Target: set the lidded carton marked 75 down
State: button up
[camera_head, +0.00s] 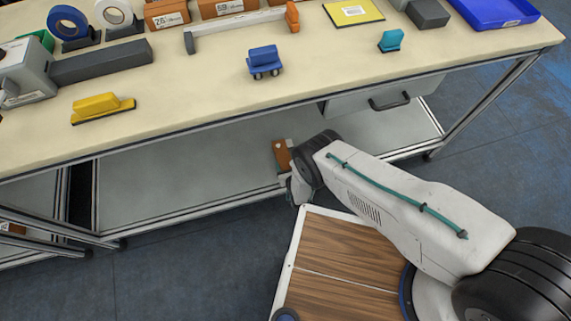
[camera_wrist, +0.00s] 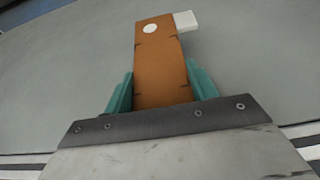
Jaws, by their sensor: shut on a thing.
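An orange-brown carton (camera_wrist: 162,70) is between the two teal fingers of my gripper (camera_wrist: 160,88) in the wrist view. A round white spot and a white tab show near its far end; no number 75 is readable. In the head view the carton (camera_head: 282,155) shows just past the end of my arm, low by the table's lower shelf (camera_head: 190,180). My gripper is shut on it. Grey shelf surface lies behind and around the carton in the wrist view; I cannot tell whether the carton touches it.
A drawer (camera_head: 380,98) hangs under the top. The lower shelf looks largely bare.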

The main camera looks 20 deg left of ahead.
jog(key=o, duration=1)
jog(key=v, duration=1.2)
jog(key=shift+f, duration=0.1)
